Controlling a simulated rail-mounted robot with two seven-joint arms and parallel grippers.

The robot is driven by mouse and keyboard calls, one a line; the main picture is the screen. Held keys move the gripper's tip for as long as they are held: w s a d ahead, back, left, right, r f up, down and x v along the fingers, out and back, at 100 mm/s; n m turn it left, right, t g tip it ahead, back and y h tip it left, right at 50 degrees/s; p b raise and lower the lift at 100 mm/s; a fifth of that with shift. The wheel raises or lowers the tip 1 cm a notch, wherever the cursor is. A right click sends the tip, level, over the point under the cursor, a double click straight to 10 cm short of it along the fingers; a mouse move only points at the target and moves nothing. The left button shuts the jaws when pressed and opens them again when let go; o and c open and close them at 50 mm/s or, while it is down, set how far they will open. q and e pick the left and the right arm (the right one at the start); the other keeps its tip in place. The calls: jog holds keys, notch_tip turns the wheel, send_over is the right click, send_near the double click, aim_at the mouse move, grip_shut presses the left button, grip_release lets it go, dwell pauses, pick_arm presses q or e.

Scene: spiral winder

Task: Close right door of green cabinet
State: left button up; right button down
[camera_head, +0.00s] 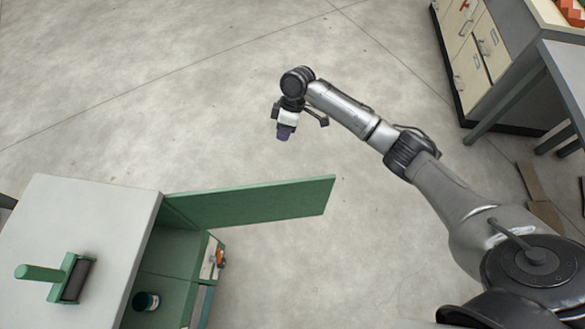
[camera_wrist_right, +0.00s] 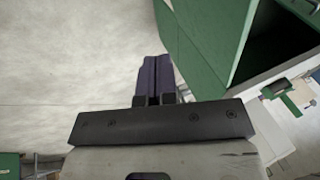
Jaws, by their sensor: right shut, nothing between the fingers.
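The green cabinet (camera_head: 85,220) with a pale grey top stands at the lower left in the head view. Its green door (camera_head: 255,203) stands wide open, reaching out to the right from the cabinet's far corner. The door and the open cabinet front also show in the right wrist view, where the door (camera_wrist_right: 215,40) is just right of the fingers. My right gripper (camera_head: 284,134) is beyond the door's free end, apart from it in the head view. Its purple fingers, also in the right wrist view (camera_wrist_right: 155,80), are shut and empty. My left gripper is out of view.
A green-handled roller (camera_head: 62,277) lies on the cabinet top. A dark green jar (camera_head: 146,300) stands inside the open cabinet. A cream-fronted drawer cabinet (camera_head: 475,50) and a grey table (camera_head: 565,70) stand at the upper right. The floor around the door is clear.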

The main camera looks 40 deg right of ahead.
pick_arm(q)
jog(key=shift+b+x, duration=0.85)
pick_arm(e)
jog(key=s+a+f+n+g+y, duration=0.1)
jog(key=s+a+f+n+y, duration=0.1)
jog(key=s+a+f+n, duration=0.2)
jog(key=shift+s+a+f+g, duration=0.3)
jog(key=shift+s+a+f, duration=1.3)
jog(key=shift+a, duration=0.75)
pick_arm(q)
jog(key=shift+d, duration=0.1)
